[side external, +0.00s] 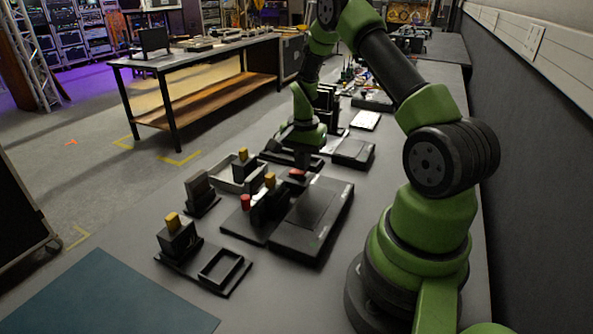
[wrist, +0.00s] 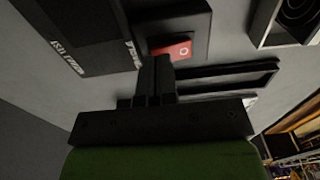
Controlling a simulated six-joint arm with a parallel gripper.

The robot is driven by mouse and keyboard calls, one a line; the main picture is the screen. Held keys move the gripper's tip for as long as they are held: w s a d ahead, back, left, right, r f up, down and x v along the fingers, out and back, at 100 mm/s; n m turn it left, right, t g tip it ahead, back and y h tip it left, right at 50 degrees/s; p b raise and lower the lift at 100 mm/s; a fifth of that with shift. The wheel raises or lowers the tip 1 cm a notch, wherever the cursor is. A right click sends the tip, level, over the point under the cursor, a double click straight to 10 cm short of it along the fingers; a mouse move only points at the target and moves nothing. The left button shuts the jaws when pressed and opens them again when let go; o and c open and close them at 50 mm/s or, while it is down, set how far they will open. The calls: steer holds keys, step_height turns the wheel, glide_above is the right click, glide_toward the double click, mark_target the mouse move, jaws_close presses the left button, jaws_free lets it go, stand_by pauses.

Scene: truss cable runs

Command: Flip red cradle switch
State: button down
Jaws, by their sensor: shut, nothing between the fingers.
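The red cradle switch (wrist: 172,51) is a small red rocker with a white ring mark, set in a black housing (wrist: 200,22) in the wrist view. My gripper (wrist: 155,62) is shut and empty, with its fingertips at the near left edge of the red switch. I cannot tell whether they touch it. In the side view a red patch (side external: 297,173) shows just under my gripper (side external: 301,162), beside the large black flat box. The fingers partly hide the switch in the wrist view.
A large black flat box (side external: 312,217) lies in front of my gripper. A red-capped post (side external: 245,202) and yellow-capped blocks (side external: 172,221) stand to its left. A black open frame (side external: 220,268) and a teal mat (side external: 110,296) lie nearer the camera.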

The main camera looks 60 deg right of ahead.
steer(key=shift+f, duration=0.6)
steer(key=shift+r, duration=3.5)
